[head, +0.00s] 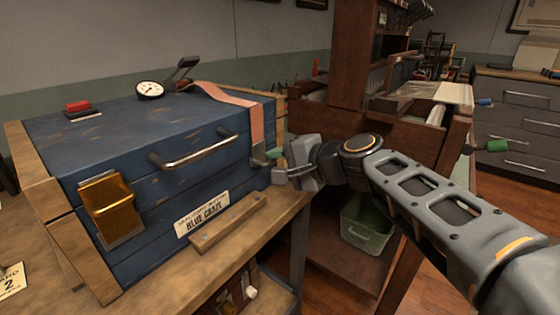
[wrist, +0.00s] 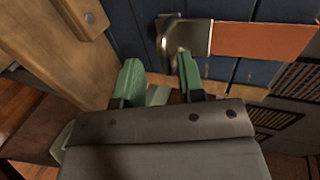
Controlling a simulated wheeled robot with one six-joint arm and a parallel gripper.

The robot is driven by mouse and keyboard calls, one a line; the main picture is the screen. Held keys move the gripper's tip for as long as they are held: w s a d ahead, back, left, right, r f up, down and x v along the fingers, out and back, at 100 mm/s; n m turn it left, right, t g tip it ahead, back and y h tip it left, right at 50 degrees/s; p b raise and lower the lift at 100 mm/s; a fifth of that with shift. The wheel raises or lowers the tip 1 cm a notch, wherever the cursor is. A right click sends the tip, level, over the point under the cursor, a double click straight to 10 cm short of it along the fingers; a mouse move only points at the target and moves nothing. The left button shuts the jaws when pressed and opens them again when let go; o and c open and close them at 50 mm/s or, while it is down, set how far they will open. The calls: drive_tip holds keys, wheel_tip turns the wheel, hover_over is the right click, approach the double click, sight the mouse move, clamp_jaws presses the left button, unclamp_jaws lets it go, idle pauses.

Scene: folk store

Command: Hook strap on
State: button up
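An orange strap (head: 235,96) runs over the top of the blue crate (head: 120,135) and hangs down at its right front corner. A metal end piece with a hook (head: 259,160) is at its lower end. In the wrist view the strap (wrist: 262,40) comes from the right to the metal hook (wrist: 168,38), which lies just beyond my fingertips. My gripper (head: 279,164) is at that corner. Its green fingers (wrist: 158,76) stand apart with a visible gap. The right finger overlaps the hook in the picture; I cannot tell whether they touch.
The crate carries a handle (head: 200,150), a brass bracket (head: 112,208), a gauge (head: 150,90) and a label (head: 203,213). A wooden bar (head: 228,223) lies before it on the bench. A shelf unit (head: 362,55) stands behind my arm, and a green bin (head: 367,225) sits low.

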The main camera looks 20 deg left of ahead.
drive_tip(key=p+v, duration=0.2)
drive_tip(key=v, duration=1.2)
drive_tip(key=shift+p, duration=0.3)
drive_tip(key=shift+a+r, duration=0.1)
